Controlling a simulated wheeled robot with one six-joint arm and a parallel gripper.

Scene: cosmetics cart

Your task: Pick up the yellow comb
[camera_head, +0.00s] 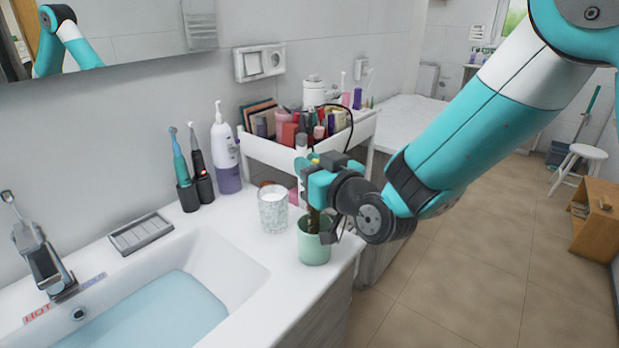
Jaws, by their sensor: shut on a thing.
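My gripper (323,222) reaches down over a pale green cup (314,248) at the right end of the white washbasin counter. It is shut on a narrow upright thing in the cup, which I take to be the yellow comb (313,218). That part looks dark and brownish in the shade, and a small yellow patch shows above the gripper. The gripper body hides most of the comb. The comb's lower end is inside the cup and out of sight.
A clear ribbed glass (273,210) stands close to the cup's left. A soap bottle (225,155) and two electric toothbrushes stand farther left. A white cart (283,158) full of cosmetics is behind the gripper. The basin (215,262) lies at front left.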

